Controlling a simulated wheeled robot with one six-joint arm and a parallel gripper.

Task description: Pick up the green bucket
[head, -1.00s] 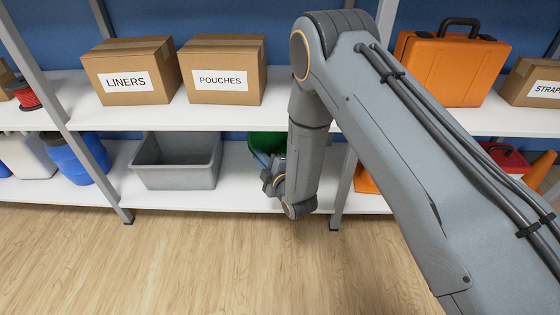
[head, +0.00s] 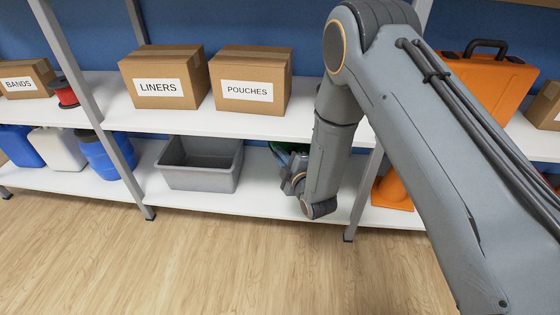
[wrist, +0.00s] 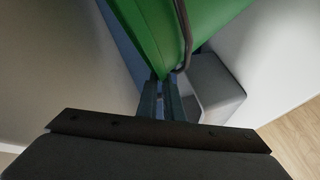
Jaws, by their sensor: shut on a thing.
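The green bucket (head: 286,147) is on the lower shelf, to the right of the grey bin, mostly hidden behind my arm. In the wrist view its green wall (wrist: 150,35) and a thin dark wire handle (wrist: 185,30) fill the top middle. My gripper (head: 288,178) reaches into the lower shelf in front of the bucket. In the wrist view its narrow fingers (wrist: 165,92) are closed at the bucket's edge. Whether they hold the rim or the handle is unclear. Whether the bucket's base rests on the shelf is hidden.
The open grey bin (head: 200,178) stands close left of my gripper. The upper shelf (head: 190,121) lies above the bucket, with boxes on it. The wooden floor (head: 200,265) in front is clear.

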